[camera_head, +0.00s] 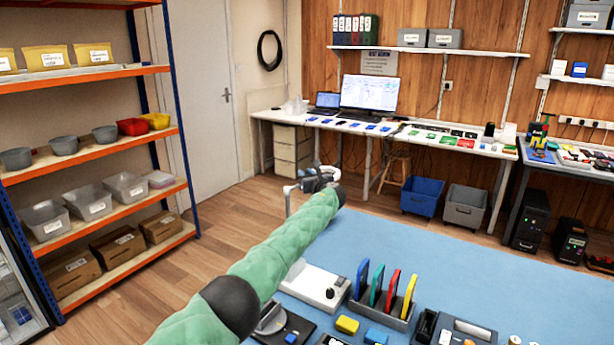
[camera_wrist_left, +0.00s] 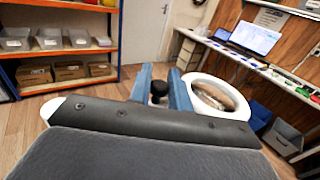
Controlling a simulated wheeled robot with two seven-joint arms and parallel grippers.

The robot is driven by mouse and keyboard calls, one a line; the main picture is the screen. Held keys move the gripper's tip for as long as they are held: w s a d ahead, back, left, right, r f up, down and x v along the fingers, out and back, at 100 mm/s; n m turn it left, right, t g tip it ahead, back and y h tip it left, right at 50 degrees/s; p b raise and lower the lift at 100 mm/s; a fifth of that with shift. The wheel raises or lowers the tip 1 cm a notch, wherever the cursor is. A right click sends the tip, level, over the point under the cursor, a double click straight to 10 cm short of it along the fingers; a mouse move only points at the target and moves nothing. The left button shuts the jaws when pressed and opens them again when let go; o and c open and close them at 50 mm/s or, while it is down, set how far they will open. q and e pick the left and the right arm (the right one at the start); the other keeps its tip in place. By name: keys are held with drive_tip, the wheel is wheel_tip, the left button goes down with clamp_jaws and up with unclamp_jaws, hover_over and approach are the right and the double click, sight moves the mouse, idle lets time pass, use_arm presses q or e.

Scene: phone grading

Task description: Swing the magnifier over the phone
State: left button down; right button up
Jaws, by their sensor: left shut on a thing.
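The magnifier (camera_wrist_left: 215,96) shows in the left wrist view as a white ring around a lens, just right of my left gripper's fingers. In the head view only part of its white frame (camera_head: 289,189) shows beside the gripper, beyond the mat's far edge. My left gripper (camera_head: 322,176) is at the end of the green-sleeved arm. Its blue fingers (camera_wrist_left: 160,90) are shut on a black knob by the ring. I cannot pick out the phone for sure; my arm covers part of the near mat. My right gripper is not in view.
The blue work mat (camera_head: 430,250) has a clear middle. Near its front are a white box with a knob (camera_head: 318,287), a rack (camera_head: 380,310) of coloured upright pieces and a yellow block (camera_head: 347,325). A shelf unit (camera_head: 100,140) stands left; a bench (camera_head: 400,130) runs behind.

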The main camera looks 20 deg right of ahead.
use_arm(q)
drive_tip(key=c, duration=1.6)
unclamp_jaws()
drive_tip(key=shift+r, duration=0.25)
drive_tip(key=shift+o, duration=1.3)
drive_tip(key=shift+f, duration=0.2)
drive_tip(key=s+d, duration=0.1)
drive_tip(key=s, duration=0.6)
drive_tip(key=shift+s+b, duration=0.3)
drive_tip(key=shift+s, duration=0.05)
